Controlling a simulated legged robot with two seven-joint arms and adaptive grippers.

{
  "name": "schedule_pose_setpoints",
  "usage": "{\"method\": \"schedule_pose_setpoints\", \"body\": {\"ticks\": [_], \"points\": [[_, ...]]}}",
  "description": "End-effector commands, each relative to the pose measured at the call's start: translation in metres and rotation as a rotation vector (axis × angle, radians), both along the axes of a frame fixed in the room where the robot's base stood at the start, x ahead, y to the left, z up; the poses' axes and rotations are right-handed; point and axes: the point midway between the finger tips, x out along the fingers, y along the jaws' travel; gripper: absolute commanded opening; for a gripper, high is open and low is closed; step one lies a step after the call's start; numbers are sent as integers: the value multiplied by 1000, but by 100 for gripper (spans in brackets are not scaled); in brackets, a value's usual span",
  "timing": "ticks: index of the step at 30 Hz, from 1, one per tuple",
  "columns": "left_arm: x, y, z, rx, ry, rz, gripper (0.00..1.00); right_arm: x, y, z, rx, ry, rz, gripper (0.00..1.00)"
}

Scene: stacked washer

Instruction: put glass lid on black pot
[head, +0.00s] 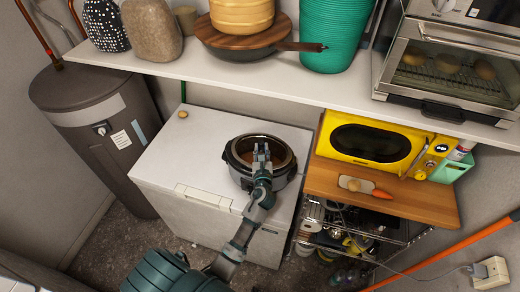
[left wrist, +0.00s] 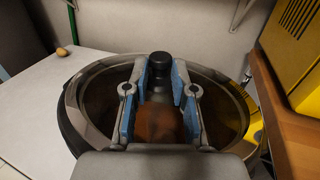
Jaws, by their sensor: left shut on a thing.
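The black pot (head: 240,178) stands on the white chest, left of the yellow microwave; its dark side also shows in the left wrist view (left wrist: 72,132). The glass lid (left wrist: 95,92) lies over the pot's mouth, with a shiny rim and a black knob (left wrist: 160,63). Whether its rim fully touches the pot all round I cannot tell. My left gripper (head: 262,150) is over the pot, with its fingers (left wrist: 160,80) shut on the lid's knob. Something brown (left wrist: 160,122) shows between the fingers, beneath the glass. My right gripper is not in view.
The white chest top (head: 165,150) is mostly clear, with a small potato-like item (head: 183,114) at its back left. A yellow microwave (head: 370,143) and wooden board (head: 420,200) stand close on the right. A white shelf (head: 200,75) with pots overhangs the back.

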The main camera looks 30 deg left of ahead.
Motion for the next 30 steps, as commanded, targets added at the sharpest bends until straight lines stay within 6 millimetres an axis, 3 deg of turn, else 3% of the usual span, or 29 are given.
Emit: {"method": "schedule_pose_setpoints", "body": {"ticks": [8, 20, 26, 27, 30], "points": [[0, 8, -2, -2, -1, 0, 0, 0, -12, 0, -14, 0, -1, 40], [0, 11, -11, -1, 1, 2, 0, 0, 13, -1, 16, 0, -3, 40], [0, 10, -12, -2, 3, 2, 0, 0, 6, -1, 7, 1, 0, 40], [0, 11, -12, -2, 3, 2, 28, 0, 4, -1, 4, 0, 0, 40], [0, 12, -13, -3, 3, 1, 53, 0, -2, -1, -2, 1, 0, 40]]}}
